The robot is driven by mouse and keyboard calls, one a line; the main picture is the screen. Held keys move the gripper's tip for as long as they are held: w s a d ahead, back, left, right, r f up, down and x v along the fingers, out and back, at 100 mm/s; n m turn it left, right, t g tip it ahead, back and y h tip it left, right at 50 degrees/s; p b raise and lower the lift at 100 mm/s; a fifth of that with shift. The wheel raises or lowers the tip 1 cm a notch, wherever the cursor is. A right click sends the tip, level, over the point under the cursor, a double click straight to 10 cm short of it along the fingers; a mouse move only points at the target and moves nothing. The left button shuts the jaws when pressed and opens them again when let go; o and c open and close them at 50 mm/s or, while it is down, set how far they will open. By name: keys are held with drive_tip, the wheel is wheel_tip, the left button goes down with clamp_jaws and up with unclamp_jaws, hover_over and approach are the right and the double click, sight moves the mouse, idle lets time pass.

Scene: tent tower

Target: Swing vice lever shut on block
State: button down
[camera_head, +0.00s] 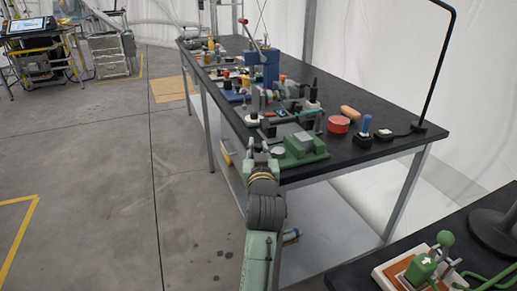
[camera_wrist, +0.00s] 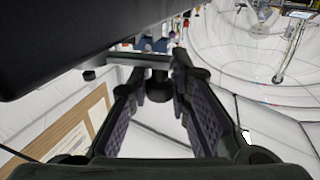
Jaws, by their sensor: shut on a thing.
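The green vice (camera_head: 303,154) sits at the near edge of the dark bench. A grey block-like piece (camera_head: 300,140) shows on top of it; I cannot tell whether it is the block or part of the vice. My gripper (camera_head: 258,150) is beside the vice, to its left, at the bench edge. In the wrist view my gripper (camera_wrist: 158,88) has its purple-padded fingers shut on a dark round knob (camera_wrist: 158,78). A grey bar, apparently the vice lever (camera_wrist: 125,61), runs by the knob. The lever is too small to make out in the head view.
A black lamp stand (camera_head: 434,75) rises at the right.

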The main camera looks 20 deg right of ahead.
drive_tip(key=c, duration=1.5)
unclamp_jaws()
drive_tip(key=shift+o, duration=0.2)
drive_tip(key=v, duration=0.7)
drive_tip(key=shift+s, duration=0.2)
